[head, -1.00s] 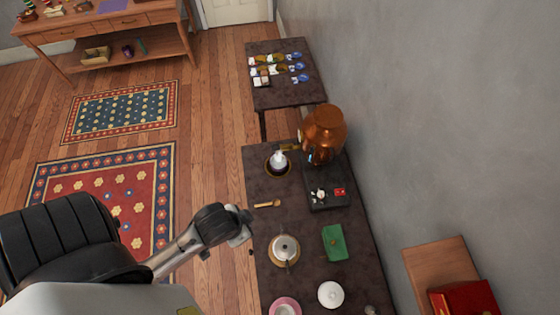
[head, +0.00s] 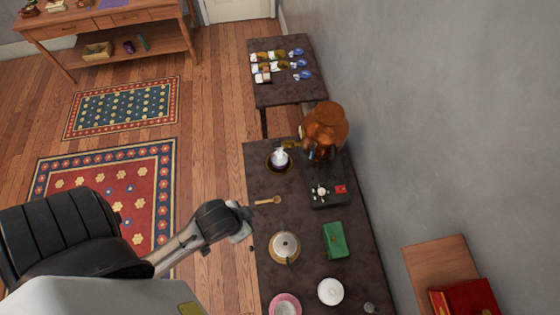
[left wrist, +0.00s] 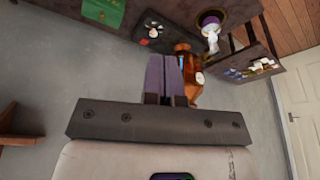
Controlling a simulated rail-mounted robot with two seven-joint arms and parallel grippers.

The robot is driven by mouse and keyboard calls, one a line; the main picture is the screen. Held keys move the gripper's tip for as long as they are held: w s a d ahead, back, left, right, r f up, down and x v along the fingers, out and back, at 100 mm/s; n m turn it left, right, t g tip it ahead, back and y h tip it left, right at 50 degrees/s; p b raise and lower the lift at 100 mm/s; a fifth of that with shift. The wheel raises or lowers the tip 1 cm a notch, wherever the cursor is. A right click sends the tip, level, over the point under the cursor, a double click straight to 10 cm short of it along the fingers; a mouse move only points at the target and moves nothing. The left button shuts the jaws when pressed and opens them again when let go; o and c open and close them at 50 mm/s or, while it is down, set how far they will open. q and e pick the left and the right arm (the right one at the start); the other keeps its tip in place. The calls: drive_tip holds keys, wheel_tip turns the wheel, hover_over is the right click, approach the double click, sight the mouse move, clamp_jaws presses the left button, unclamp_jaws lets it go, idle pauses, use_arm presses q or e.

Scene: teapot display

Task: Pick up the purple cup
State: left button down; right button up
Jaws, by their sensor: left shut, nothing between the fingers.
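A small purple cup with something white at its top stands on a dark, brown-rimmed saucer (head: 268,165) on the long dark table; the cup (head: 280,158) also shows in the left wrist view (left wrist: 211,18), near the top. Its details are too small to tell. My left gripper (head: 247,222) is at the table's left edge, nearer than the cup and apart from it. In the left wrist view its purple-grey fingers (left wrist: 166,78) are together and empty. My right gripper is not in view.
A copper urn (head: 325,128) stands right of the cup. A wooden spoon (head: 268,201), a teapot (head: 285,246), a green box (head: 335,240) and a white lidded pot (head: 331,291) are on the table. A purple item (head: 128,47) is on the far shelf.

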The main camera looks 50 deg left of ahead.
use_arm(q)
drive_tip(key=c, duration=1)
unclamp_jaws()
drive_tip(key=shift+o, duration=0.2)
